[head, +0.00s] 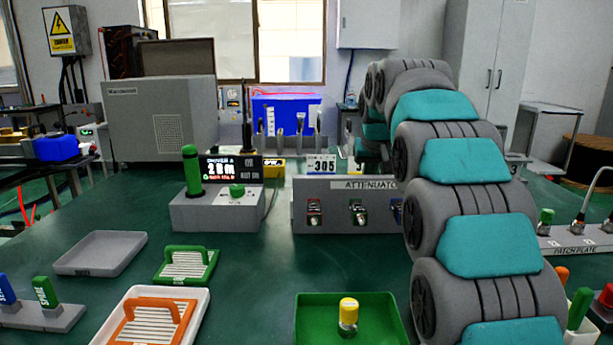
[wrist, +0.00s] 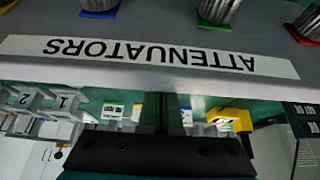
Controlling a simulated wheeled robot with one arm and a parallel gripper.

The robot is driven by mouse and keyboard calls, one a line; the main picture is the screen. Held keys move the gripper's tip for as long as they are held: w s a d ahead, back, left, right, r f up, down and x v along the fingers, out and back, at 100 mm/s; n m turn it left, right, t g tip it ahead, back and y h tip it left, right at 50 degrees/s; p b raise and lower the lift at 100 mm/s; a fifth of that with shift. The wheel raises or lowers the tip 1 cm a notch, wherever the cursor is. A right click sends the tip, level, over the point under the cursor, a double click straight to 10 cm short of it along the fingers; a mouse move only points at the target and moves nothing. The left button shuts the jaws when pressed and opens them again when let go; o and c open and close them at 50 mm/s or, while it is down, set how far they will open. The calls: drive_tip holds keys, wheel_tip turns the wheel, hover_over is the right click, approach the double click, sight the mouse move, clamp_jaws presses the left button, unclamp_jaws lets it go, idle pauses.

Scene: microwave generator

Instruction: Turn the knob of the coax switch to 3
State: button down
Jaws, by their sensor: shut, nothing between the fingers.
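The coax switch and its knob cannot be made out for certain in either view. In the head view, a dark plate marked 3 (head: 513,168) shows just right of my arm, which hides whatever lies beside it. In the wrist view, grey pieces marked 1 (wrist: 64,102) and 2 (wrist: 26,99) show upside down at the left; I cannot tell what they belong to. My gripper (wrist: 165,112) is shut and empty, low in the wrist view, over the bench by the ATTENUATORS panel (wrist: 150,75). In the head view my arm mostly hides it.
The attenuator panel (head: 310,215) stands mid-bench with several attenuators. A grey box with a green knob (head: 237,190) and display stands left of it. A patch plate (head: 578,245) is at the right. Trays, including a green one (head: 310,325), lie in front. Bare bench shows at centre left.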

wheel_tip(320, 180, up, 5)
drive_tip(key=shift+f, duration=0.2)
idle(0.3)
